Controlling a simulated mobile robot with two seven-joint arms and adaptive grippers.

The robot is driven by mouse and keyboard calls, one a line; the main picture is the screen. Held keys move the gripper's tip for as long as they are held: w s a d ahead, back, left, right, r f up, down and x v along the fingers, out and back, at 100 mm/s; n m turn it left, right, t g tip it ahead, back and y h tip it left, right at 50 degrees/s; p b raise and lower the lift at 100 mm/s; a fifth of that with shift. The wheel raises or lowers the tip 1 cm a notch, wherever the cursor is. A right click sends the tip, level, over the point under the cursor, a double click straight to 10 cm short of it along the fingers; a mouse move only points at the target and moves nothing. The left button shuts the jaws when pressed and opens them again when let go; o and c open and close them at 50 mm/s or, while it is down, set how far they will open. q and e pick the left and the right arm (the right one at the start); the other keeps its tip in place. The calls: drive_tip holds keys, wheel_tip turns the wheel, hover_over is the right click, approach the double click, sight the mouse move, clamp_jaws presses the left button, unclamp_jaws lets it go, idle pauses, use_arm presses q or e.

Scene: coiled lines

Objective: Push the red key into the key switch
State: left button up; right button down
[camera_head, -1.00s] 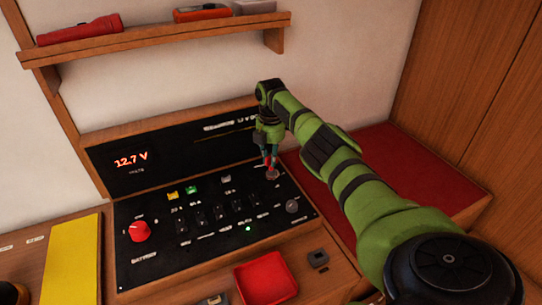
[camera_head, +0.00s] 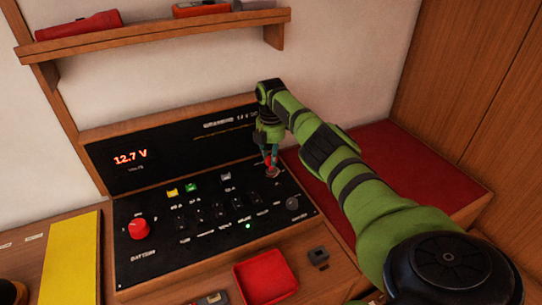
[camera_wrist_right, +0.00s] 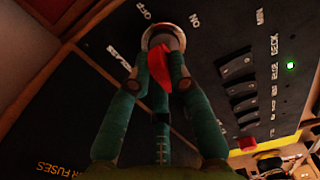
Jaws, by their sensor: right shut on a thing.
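The red key (camera_wrist_right: 160,68) is held between the fingers of my right gripper (camera_wrist_right: 161,80) in the right wrist view. The key switch (camera_wrist_right: 163,33) is a round metal collar on the black panel, marked OFF and ON. The key lies right at the collar; how deep it sits is hidden. In the head view my right gripper (camera_head: 271,158) points down at the key switch (camera_head: 272,172), at the panel's right side, with a bit of red between its fingers. My left gripper is not in view.
The black panel (camera_head: 150,262) carries a red knob (camera_head: 138,228), several rocker switches and a lit green lamp (camera_head: 248,226). A red tray (camera_head: 265,279) stands in front on the wooden counter. A wooden shelf (camera_head: 150,42) is above. A red cushion (camera_head: 390,150) lies at right.

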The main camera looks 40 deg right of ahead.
drive_tip(key=shift+f+b, duration=0.8)
drive_tip(key=shift+f, duration=0.35)
idle(1.2)
drive_tip(key=c, duration=1.1)
unclamp_jaws()
drive_tip(key=shift+r, duration=0.2)
wheel_tip(320, 180, up, 12)
drive_tip(key=shift+f, duration=0.15)
